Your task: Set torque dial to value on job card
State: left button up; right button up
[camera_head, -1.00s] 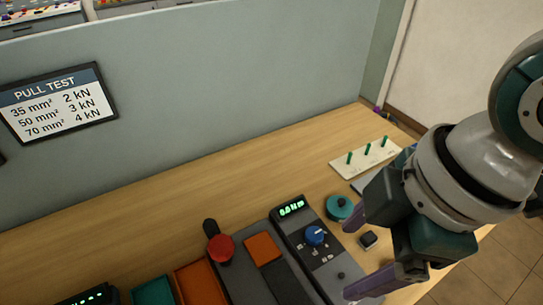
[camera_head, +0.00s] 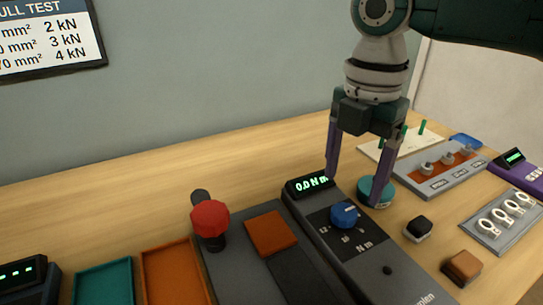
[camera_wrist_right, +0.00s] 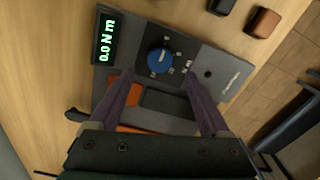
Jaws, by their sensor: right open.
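The blue torque dial (camera_head: 344,215) sits on a dark panel of a grey unit marked "N m". Its green display (camera_head: 311,185) reads 0.0 N m. The dial shows in the right wrist view (camera_wrist_right: 160,61) with a white pointer mark; its scale numbers are too small to read. My right gripper (camera_head: 355,188) is open and empty above the unit, its purple fingers spread near the dial and apart from it. In the wrist view the fingers (camera_wrist_right: 160,78) lie on either side below the dial. I see no job card that I can identify. My left gripper is out of view.
A red knob (camera_head: 210,219) on a dark post and an orange pad (camera_head: 271,233) stand left of the unit. A teal round piece (camera_head: 376,190) is close behind the right finger. Black (camera_head: 418,228) and brown (camera_head: 463,267) blocks lie to the right. A PULL TEST sign (camera_head: 50,40) hangs behind.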

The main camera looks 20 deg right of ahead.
aim_at(345, 211)
notch_tip(345, 211, down, 6)
jog(key=shift+f+b, duration=0.1)
jog(key=shift+b, duration=0.3)
grip_shut()
dwell(0.5)
